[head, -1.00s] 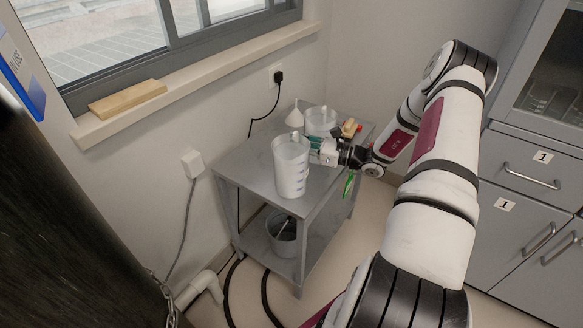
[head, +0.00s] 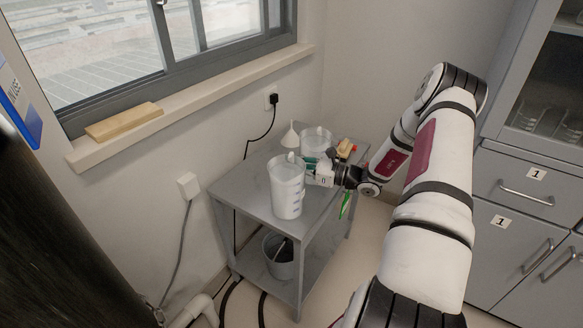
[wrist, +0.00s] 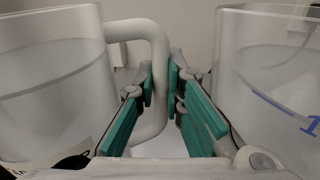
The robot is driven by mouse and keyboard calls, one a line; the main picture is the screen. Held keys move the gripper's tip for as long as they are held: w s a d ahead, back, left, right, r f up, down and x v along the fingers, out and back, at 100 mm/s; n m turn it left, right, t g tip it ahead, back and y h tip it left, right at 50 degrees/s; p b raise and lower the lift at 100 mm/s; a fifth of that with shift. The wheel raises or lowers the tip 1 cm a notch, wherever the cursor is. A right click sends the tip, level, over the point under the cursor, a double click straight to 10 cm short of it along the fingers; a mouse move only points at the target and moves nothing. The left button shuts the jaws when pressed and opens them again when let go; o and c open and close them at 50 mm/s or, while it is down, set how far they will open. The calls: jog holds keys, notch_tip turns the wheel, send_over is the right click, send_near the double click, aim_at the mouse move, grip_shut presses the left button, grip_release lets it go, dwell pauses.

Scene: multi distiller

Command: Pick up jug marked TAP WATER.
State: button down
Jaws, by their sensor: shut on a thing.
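Two translucent white jugs stand on a grey metal table (head: 240,193). The front jug (head: 287,190) has blue marks on its side; the rear jug (head: 316,138) is behind it, partly hidden. My gripper (head: 311,172) is just right of the front jug. In the wrist view, my gripper's green-padded fingers (wrist: 160,82) are shut on the white handle (wrist: 154,45) of the left jug (wrist: 50,85). A partly cut-off label shows low on that jug; its words are not readable. The right jug (wrist: 270,80) has a blue scale and stands close beside the fingers.
A white funnel (head: 290,138) stands behind the jugs, and a small wooden block (head: 345,147) lies to the right. A bucket (head: 278,255) is on the lower shelf. A wall and window sill (head: 200,115) border the table's back left. The tabletop's left part is clear.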

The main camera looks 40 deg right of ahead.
aim_at(292, 154)
jog(key=shift+r+p, duration=0.45)
jog(key=shift+r, duration=1.4)
jog(key=shift+s+a+r+p, duration=0.2)
jog(key=shift+s+a+p, duration=0.3)
jog(key=shift+s, duration=2.05)
jog(key=shift+s+a+r+p, duration=0.25)
jog(key=shift+s+a, duration=0.4)
jog(key=shift+s, duration=1.95)
jog(key=shift+s+a+r+p, duration=0.15)
jog(key=shift+s+a+p, duration=0.35)
jog(key=shift+s, duration=2.05)
jog(key=shift+a, duration=0.1)
